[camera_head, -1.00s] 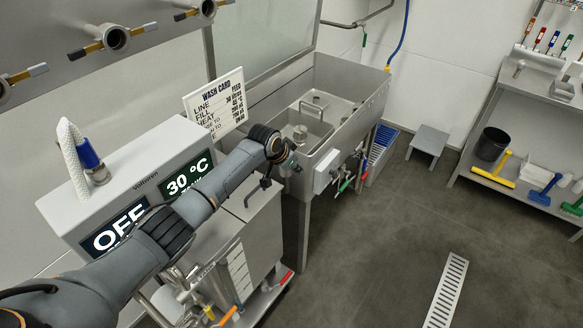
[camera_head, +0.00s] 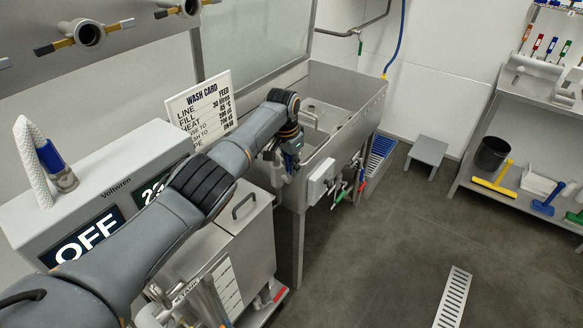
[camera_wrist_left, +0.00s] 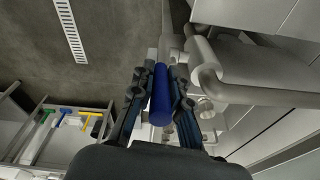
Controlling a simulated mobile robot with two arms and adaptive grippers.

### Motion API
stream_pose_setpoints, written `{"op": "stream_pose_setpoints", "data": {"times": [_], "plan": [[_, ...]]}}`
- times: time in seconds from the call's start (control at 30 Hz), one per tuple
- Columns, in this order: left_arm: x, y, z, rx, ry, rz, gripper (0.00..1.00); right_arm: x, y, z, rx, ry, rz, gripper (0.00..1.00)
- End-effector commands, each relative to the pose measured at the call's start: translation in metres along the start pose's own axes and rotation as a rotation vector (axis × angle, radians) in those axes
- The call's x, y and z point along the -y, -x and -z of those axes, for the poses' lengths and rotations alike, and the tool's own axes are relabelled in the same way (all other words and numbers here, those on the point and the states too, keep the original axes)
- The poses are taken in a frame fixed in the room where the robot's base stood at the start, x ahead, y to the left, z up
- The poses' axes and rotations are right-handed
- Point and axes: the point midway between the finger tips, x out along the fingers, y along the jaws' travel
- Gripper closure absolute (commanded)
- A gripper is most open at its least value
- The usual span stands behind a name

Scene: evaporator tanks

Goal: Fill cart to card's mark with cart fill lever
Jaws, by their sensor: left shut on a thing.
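The wash card (camera_head: 199,108) stands behind the control box; its fill line reads about 30 litres, in small print. The steel cart (camera_head: 262,240) stands below the tank's left end, its lid closed with a dark handle. A white marked scale (camera_head: 222,284) is on its front; I cannot read its level. My left gripper (camera_head: 290,165) is beside the tank's front left corner, above the cart. In the left wrist view its fingers (camera_wrist_left: 160,75) are shut around a blue cylindrical lever handle (camera_wrist_left: 161,96), beside grey pipework. The lever's pivot is hidden. My right gripper is not in view.
The steel tank (camera_head: 340,110) has valves with red and green handles (camera_head: 345,190) on its front. The control box (camera_head: 95,190) shows OFF; my arm covers part of its second display. A grey stool (camera_head: 428,150) and a shelf bench stand right. The floor between is clear.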

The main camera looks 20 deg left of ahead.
Motion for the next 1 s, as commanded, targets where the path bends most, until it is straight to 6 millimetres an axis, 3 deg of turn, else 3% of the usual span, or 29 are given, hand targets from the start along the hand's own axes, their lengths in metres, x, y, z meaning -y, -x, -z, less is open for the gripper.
{"op": "stream_pose_setpoints", "data": {"times": [0.37, 0.4, 0.5, 0.83, 1.0], "plan": [[-0.001, -0.001, -0.001, 0.004, 0.0, -0.002, 1.0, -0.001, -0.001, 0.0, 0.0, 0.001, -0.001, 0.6], [-0.001, -0.001, -0.001, 0.004, 0.0, -0.002, 0.8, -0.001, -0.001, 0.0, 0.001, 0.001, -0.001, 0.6], [-0.001, -0.001, -0.001, 0.004, 0.0, -0.002, 0.61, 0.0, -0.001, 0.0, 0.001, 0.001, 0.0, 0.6], [0.0, 0.001, 0.0, 0.002, 0.0, -0.001, 0.61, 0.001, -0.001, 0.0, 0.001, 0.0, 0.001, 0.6], [0.0, 0.014, 0.001, 0.0, -0.001, -0.001, 0.61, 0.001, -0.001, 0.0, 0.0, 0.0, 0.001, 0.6]]}}
